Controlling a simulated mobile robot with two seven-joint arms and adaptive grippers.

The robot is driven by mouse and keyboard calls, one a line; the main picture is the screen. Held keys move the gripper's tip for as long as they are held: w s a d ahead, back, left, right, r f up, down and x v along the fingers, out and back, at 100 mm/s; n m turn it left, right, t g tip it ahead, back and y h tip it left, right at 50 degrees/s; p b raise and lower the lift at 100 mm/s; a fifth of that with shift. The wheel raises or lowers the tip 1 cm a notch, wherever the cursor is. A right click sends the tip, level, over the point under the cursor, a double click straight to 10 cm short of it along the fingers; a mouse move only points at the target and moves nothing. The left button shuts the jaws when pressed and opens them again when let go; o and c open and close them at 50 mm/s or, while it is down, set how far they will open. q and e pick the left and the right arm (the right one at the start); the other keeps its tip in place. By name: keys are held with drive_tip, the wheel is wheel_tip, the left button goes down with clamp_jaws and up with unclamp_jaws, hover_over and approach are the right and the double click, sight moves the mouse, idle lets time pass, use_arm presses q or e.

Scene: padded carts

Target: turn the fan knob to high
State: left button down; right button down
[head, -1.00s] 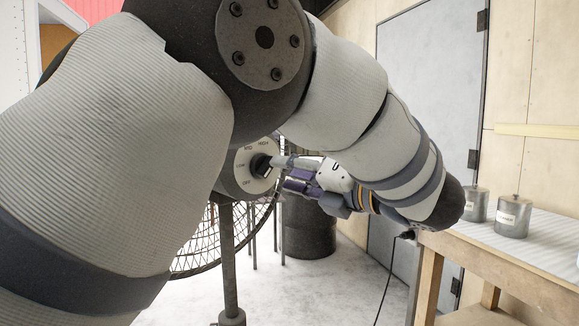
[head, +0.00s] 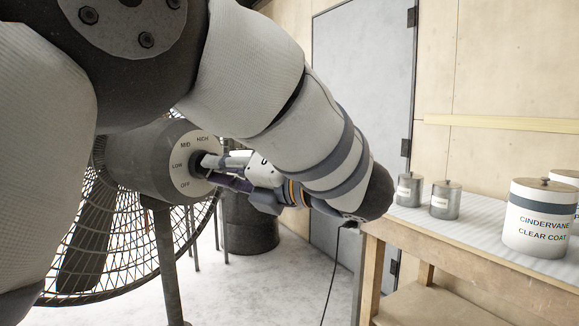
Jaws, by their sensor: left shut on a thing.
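The fan (head: 140,165) has a dark grey motor housing with a round light dial (head: 186,143) on its end. The dial reads OFF, LOW, MID and HIGH, running clockwise from the bottom. The dark fan knob (head: 197,162) sits at the dial's centre. My left gripper (head: 211,168) reaches it from the right and is shut on it. The fingers cover much of the knob, so I cannot tell which label it points to. My right gripper is not in view.
The fan's wire cage (head: 75,270) and stand (head: 168,260) are below the housing. A dark drum (head: 250,225) stands behind. At right, a wooden bench (head: 470,245) holds small tins (head: 445,200) and a large white can (head: 538,220). My left arm fills the upper left.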

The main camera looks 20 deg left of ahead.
use_arm(q)
drive_tip(key=shift+m, duration=0.3)
drive_tip(key=m, duration=2.9)
drive_tip(key=shift+r, duration=0.1)
drive_tip(key=shift+m, duration=0.3)
idle(0.4)
drive_tip(key=c, duration=1.6)
unclamp_jaws()
